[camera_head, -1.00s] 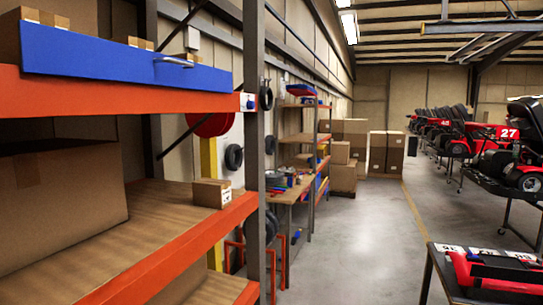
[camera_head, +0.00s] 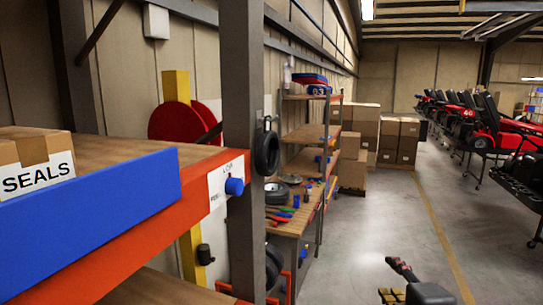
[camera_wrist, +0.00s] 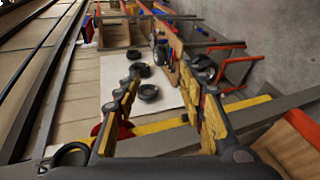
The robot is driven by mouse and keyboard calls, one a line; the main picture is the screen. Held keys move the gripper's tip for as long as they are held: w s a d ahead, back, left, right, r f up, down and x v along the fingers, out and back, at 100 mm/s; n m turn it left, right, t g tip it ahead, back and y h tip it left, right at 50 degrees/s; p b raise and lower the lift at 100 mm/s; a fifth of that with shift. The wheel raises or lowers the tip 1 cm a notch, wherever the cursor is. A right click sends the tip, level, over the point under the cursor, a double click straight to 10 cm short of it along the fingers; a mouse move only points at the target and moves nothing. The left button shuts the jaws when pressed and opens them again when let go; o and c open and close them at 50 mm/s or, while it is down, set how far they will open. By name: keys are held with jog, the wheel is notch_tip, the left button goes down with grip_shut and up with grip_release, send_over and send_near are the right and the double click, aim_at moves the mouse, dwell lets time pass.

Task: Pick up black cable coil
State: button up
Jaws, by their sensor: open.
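A black ring (camera_head: 266,153) hangs beside the grey shelf post in the head view. It may be the black cable coil, but I cannot tell it from a small tyre. In the wrist view a dark ring (camera_wrist: 70,155) shows at the lower left, partly cut by my gripper's body; I cannot tell whether it is the same one. My gripper (camera_wrist: 168,78) is open, with yellow pads on both fingers and nothing held between them. In the head view my gripper (camera_head: 390,279) is at the bottom right, over the aisle and well apart from the hanging ring.
An orange-edged shelf (camera_head: 205,183) with a blue front panel (camera_head: 100,205) and a SEALS box (camera_head: 38,172) stands close on the left. A workbench (camera_head: 297,222) with tools is beyond the post. Karts (camera_head: 492,130) line the right; the aisle floor (camera_head: 385,210) between is clear.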

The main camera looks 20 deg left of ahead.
jog(key=w+a+r+n+y+p, duration=0.2)
jog(key=a+r+n, duration=0.15)
jog(key=r, duration=0.25)
jog(key=n+g+y+p, duration=0.2)
jog(key=n+y+p, duration=0.85)
jog(key=n, duration=0.65)
send_near(265, 150)
jog(key=a+r+h+p, duration=0.1)
jog(key=a+h+p, duration=0.1)
jog(key=x, duration=0.2)
jog(key=p+x, duration=0.1)
jog(key=x, duration=0.2)
jog(key=p+x, duration=0.1)
jog(key=x, duration=0.1)
jog(key=shift+w+d+r, duration=0.1)
jog(key=shift+w+r, duration=0.05)
jog(key=shift+w, duration=0.35)
jog(key=shift+s, duration=0.1)
jog(key=shift+d, duration=0.1)
jog(key=shift+c, duration=0.5)
grip_shut()
